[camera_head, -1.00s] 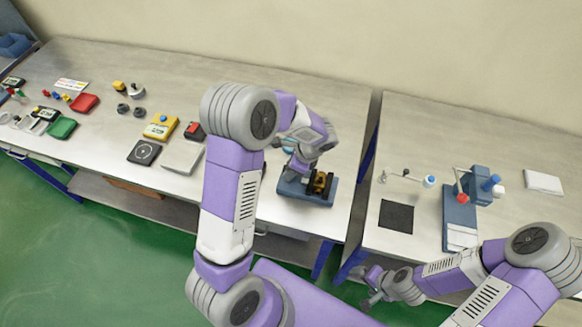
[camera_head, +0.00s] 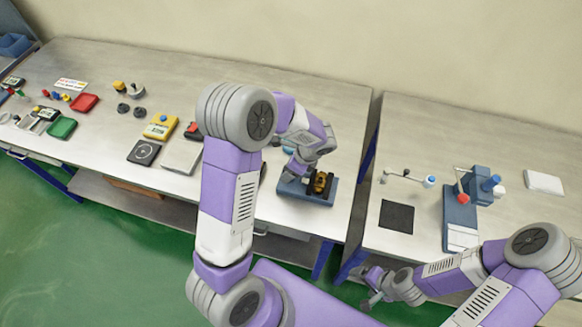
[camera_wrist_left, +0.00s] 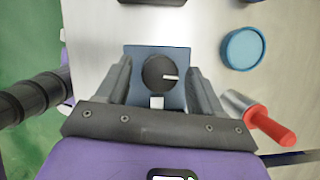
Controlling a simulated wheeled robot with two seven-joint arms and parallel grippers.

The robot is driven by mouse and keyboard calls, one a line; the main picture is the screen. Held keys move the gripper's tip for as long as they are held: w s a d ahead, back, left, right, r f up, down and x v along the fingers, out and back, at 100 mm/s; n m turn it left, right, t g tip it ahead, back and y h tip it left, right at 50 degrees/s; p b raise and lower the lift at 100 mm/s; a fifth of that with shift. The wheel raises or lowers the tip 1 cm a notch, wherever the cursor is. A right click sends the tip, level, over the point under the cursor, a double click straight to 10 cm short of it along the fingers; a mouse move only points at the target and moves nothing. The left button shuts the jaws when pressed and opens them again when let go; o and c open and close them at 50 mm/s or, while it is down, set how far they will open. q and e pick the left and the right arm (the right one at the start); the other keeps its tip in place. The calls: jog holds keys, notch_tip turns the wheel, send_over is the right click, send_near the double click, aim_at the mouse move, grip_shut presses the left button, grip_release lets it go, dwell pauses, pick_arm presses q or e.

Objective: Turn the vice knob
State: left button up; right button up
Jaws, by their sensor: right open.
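The vice (camera_head: 320,184) sits on a blue base (camera_head: 318,199) near the front edge of the left table, partly covered by my left arm. In the left wrist view, a round black knob (camera_wrist_left: 159,73) with a white line pointing right shows on a blue block (camera_wrist_left: 158,51). My left gripper (camera_wrist_left: 160,80) is open, with one finger on each side of the knob and a visible gap to both. In the head view my left gripper (camera_head: 296,168) is over the vice, its tips unclear. My right gripper (camera_head: 372,284) is open and empty, low before the right table.
The left wrist view shows a blue round lid (camera_wrist_left: 243,48) and a red-handled tool (camera_wrist_left: 268,123) right of the knob. A yellow meter (camera_head: 160,127) and a grey scale (camera_head: 182,155) stand left of my left arm. A blue press (camera_head: 480,183) stands on the right table.

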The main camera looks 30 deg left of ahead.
pick_arm(q)
jog(key=v, duration=0.7)
jog(key=shift+r+p, duration=0.25)
jog(key=shift+p, duration=0.1)
jog(key=shift+d, duration=0.15)
dwell(0.3)
